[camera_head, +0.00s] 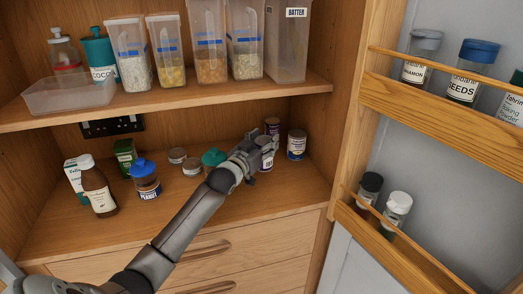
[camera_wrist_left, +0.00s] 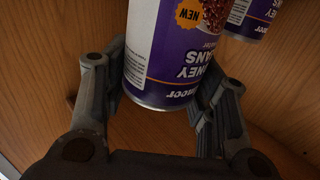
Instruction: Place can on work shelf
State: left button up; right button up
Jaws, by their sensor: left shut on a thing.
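My left gripper (camera_head: 258,153) reaches over the lower work shelf (camera_head: 225,200) and is shut on a purple and white kidney beans can (camera_head: 266,146). In the left wrist view, the can (camera_wrist_left: 165,50) sits between the two fingers of the gripper (camera_wrist_left: 160,100), its label upside down in the picture. I cannot tell if its base touches the shelf. My right gripper is not in view.
Another can (camera_head: 297,146) stands to the right, near the cabinet's side wall. The upper shelf (camera_head: 190,97) overhangs. The shelf's front right is clear.

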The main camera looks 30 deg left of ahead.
pick_arm(q)
jog(key=shift+a+f, duration=0.2)
jog(key=f, duration=0.1)
jog(key=f+p, duration=0.1)
jog(key=f, duration=0.1)
jog(key=shift+a, duration=0.3)
jog(key=shift+w+f, duration=0.1)
jog(key=shift+f, duration=0.2)
jog(key=o, duration=0.8)
jog(key=shift+f, duration=0.15)
jog(key=o, duration=0.4)
jog(key=shift+d, duration=0.1)
